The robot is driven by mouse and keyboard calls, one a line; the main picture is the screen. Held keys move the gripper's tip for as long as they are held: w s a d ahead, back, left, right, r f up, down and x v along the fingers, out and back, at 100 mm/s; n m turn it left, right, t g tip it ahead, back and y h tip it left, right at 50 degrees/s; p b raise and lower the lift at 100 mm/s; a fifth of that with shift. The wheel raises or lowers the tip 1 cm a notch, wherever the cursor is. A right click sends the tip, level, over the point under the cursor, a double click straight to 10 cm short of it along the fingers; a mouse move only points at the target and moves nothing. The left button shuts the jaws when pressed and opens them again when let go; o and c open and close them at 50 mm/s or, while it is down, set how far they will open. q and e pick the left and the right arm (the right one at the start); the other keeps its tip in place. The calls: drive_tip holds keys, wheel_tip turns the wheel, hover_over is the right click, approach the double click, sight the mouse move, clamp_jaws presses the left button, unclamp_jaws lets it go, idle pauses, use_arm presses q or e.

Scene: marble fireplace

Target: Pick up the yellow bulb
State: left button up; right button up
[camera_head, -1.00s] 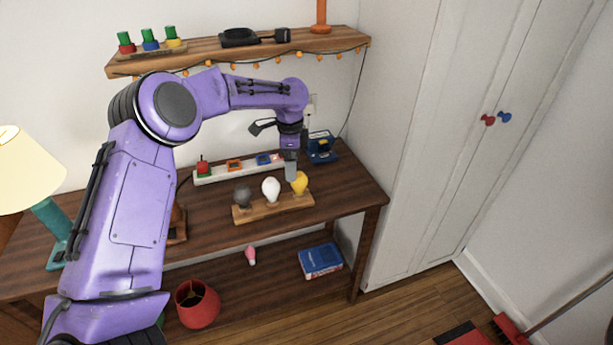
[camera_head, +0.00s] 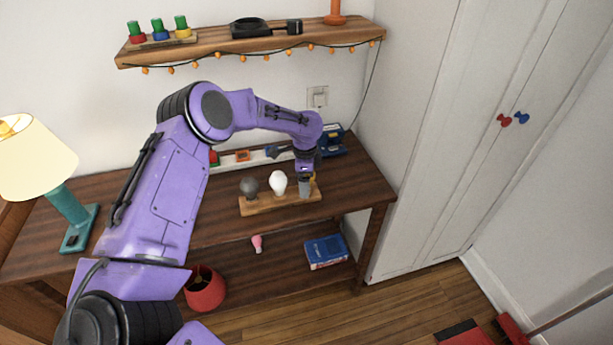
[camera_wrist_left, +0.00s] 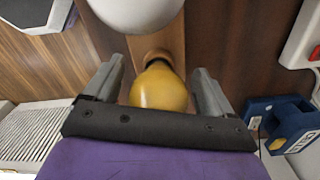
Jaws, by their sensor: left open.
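The yellow bulb (camera_wrist_left: 158,88) stands in the wooden holder (camera_head: 262,207) at its right end. In the left wrist view it sits between the two spread fingers of my left gripper (camera_wrist_left: 160,85), with a gap on each side. In the head view my left gripper (camera_head: 305,188) points down over the bulb and hides most of it. A white bulb (camera_head: 278,182) and a dark grey bulb (camera_head: 249,187) stand beside it in the same holder. My right gripper is not in view.
A white strip with coloured sockets (camera_head: 229,161) and a blue device (camera_head: 331,141) stand behind the holder. A teal lamp (camera_head: 68,205) is at the left.

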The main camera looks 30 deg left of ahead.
use_arm(q)
drive_tip(key=c, duration=1)
drive_tip(key=shift+r, duration=0.1)
drive_tip(key=shift+c, duration=0.2)
